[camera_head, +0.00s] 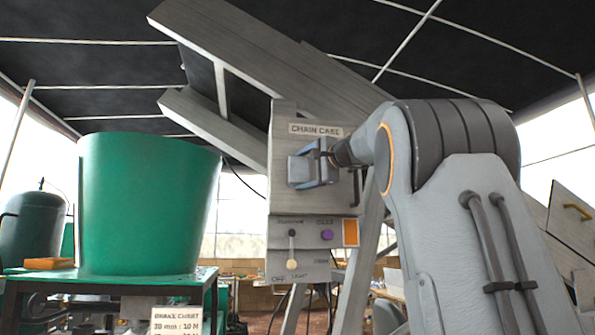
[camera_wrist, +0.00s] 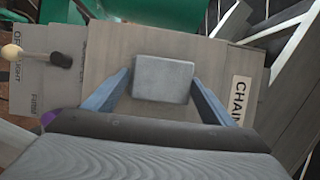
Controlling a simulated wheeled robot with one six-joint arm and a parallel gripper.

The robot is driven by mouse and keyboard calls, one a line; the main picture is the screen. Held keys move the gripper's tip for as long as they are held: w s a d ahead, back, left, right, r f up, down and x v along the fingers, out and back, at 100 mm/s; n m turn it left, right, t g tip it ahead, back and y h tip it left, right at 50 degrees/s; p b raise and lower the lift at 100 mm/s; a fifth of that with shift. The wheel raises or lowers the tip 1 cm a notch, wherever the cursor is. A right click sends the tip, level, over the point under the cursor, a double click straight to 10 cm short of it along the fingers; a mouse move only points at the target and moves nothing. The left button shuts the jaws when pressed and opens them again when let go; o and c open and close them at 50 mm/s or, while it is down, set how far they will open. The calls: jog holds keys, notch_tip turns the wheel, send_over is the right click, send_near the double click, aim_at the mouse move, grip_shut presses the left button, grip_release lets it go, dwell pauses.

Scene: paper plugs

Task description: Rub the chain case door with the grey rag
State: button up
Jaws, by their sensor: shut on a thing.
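The chain case door (camera_head: 335,200) is a grey upright panel under a "CHAIN CASE" label, with a dark handle at its right edge. In the wrist view the door (camera_wrist: 110,60) fills the middle behind the fingers. My gripper (camera_head: 318,163) is in front of the door's upper part, its blue fingers shut on the grey rag (camera_wrist: 163,78). The rag looks like a small folded pad, its face toward the door; it also shows in the head view (camera_head: 300,171). I cannot tell whether the rag touches the door. My gripper hides part of the door.
Below the door is a control panel (camera_head: 280,240) with a pale-knobbed lever (camera_head: 292,264), a purple button (camera_head: 326,235) and an orange patch (camera_head: 350,233). A big green tub (camera_head: 145,205) stands at left on a green table (camera_head: 205,275). A sloping grey chute (camera_head: 235,45) rises above.

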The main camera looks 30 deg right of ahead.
aim_at(290, 170)
jog(key=s+d, duration=0.2)
jog(key=d, duration=0.6)
jog(key=shift+s+d, duration=0.15)
jog(key=shift+d, duration=0.15)
dwell(0.5)
jog(key=shift+w+a+b, duration=0.3)
jog(key=shift+w+a, duration=0.25)
jog(key=shift+a, duration=1.4)
jog(key=shift+w+a+b, duration=0.25)
jog(key=shift+w+a, duration=0.25)
jog(key=shift+a, duration=1.5)
jog(key=shift+w+a+b, duration=0.3)
jog(key=shift+w+a, duration=0.25)
jog(key=shift+a, duration=1.4)
jog(key=shift+s+f+b, duration=0.1)
jog(key=shift+s+b, duration=0.35)
jog(key=shift+s, duration=0.2)
jog(key=shift+s+a+b, duration=0.25)
jog(key=shift+s+b, duration=0.15)
jog(key=shift+s, duration=0.35)
jog(key=shift+s+a+b, duration=0.25)
jog(key=shift+s+b, duration=0.15)
jog(key=shift+s, duration=0.4)
jog(key=shift+s+a+b, duration=0.25)
jog(key=shift+s+b, duration=0.15)
jog(key=shift+s, duration=0.35)
jog(key=shift+s, duration=0.1)
